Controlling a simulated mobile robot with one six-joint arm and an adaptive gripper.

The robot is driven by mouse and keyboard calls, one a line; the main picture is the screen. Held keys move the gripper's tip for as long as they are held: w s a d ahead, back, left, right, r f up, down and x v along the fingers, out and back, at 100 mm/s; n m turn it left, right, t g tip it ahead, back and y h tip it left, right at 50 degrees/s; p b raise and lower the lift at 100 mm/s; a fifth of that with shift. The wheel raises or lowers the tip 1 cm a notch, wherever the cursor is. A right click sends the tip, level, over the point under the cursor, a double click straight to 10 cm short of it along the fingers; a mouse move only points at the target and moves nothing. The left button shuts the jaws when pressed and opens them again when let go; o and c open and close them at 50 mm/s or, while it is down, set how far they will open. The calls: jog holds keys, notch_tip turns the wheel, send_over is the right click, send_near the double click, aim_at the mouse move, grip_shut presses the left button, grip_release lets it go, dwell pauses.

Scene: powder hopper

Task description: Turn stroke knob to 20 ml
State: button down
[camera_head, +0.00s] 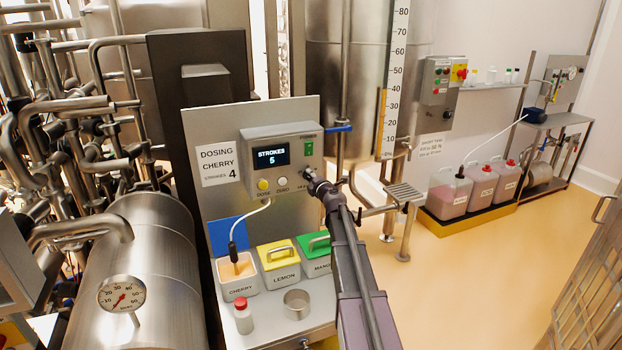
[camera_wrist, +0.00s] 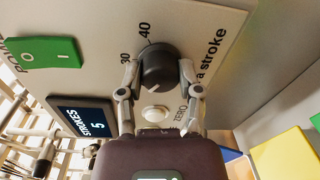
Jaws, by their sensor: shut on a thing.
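The black stroke knob (camera_wrist: 157,72) sits on the grey dosing unit (camera_head: 284,143), in the middle of the wrist view. My gripper (camera_wrist: 158,64) has one finger on each side of the knob and is shut on it. The printed marks 30 and 40 and the words "a stroke" show around the knob; the other marks are hidden. I cannot clearly read the knob's setting. In the head view, my gripper (camera_head: 309,178) reaches the unit's lower right and mostly hides the knob. The display (camera_head: 272,157) reads STROKES 5.
A white ZERO button (camera_wrist: 155,113) and a green power switch (camera_wrist: 47,53) sit near the knob. A card (camera_head: 218,163) reads DOSING CHERRY STROKES 4. Below stand cherry (camera_head: 238,289), lemon (camera_head: 284,277) and green-lidded (camera_head: 313,246) tubs, a red-capped bottle (camera_head: 243,318) and a metal cup (camera_head: 297,304).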

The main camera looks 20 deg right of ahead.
jog(key=shift+w+n, duration=0.1)
jog(key=shift+n, duration=0.4)
jog(key=shift+c, duration=1.4)
grip_release()
jog(key=shift+m, duration=0.4)
